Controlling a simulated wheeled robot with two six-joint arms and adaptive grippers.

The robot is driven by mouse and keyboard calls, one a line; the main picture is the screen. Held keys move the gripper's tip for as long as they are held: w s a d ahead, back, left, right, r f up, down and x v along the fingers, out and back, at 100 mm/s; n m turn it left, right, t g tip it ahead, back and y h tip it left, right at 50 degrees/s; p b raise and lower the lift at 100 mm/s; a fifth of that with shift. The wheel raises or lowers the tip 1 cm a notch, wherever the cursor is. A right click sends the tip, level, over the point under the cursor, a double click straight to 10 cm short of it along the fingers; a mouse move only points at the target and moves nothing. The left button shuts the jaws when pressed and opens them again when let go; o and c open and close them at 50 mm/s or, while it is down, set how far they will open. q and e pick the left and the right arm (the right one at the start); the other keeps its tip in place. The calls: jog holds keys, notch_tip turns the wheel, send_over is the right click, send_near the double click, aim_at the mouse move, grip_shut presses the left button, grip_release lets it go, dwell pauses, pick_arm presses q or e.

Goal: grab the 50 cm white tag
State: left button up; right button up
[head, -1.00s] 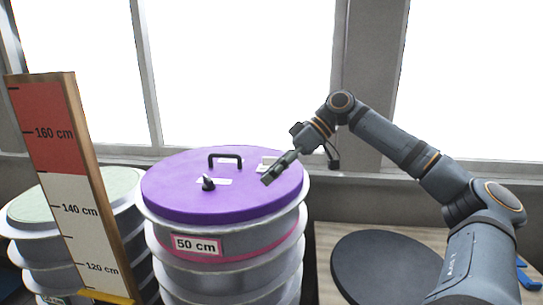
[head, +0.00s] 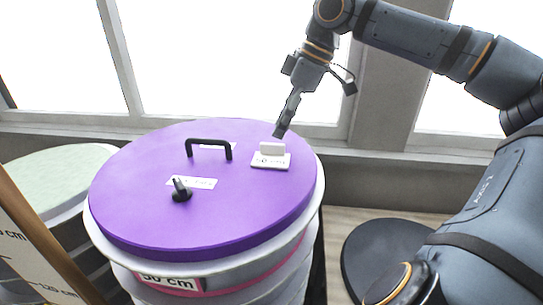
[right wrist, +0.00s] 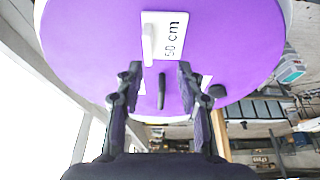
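The 50 cm white tag (head: 271,161) lies on the purple lid (head: 130,215), near its right back edge. It has a flat base with "50 cm" lettering and a raised white block. In the right wrist view the tag (right wrist: 164,38) is ahead of my right gripper (right wrist: 158,70), whose two fingers are spread with nothing between them. In the head view my right gripper (head: 281,132) is above and just behind the tag, pointing down, apart from it. My left gripper is not in view.
The lid has a black handle (head: 209,143), a black knob (head: 181,190) and a white label (head: 197,183). The drum front carries a "50 cm" label (head: 168,281). A height board (head: 35,240) and pale green-topped drum (head: 50,173) stand left. A black disc (head: 385,250) lies right.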

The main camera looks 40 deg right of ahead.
aim_at(274, 144)
jog(key=shift+w+d+f, duration=0.6)
jog(key=shift+w+f, duration=0.1)
jog(key=shift+w, duration=0.15)
jog(key=shift+x, duration=1.05)
jog(key=x, duration=0.2)
jog(key=shift+s+a+f, duration=0.1)
jog(key=shift+s+f, duration=0.1)
jog(key=shift+f, duration=0.15)
jog(key=shift+w+f, duration=0.1)
jog(key=shift+w, duration=0.05)
jog(key=c, duration=0.7)
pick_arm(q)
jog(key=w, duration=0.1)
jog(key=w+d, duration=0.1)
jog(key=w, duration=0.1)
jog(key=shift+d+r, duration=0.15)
pick_arm(e)
grip_shut()
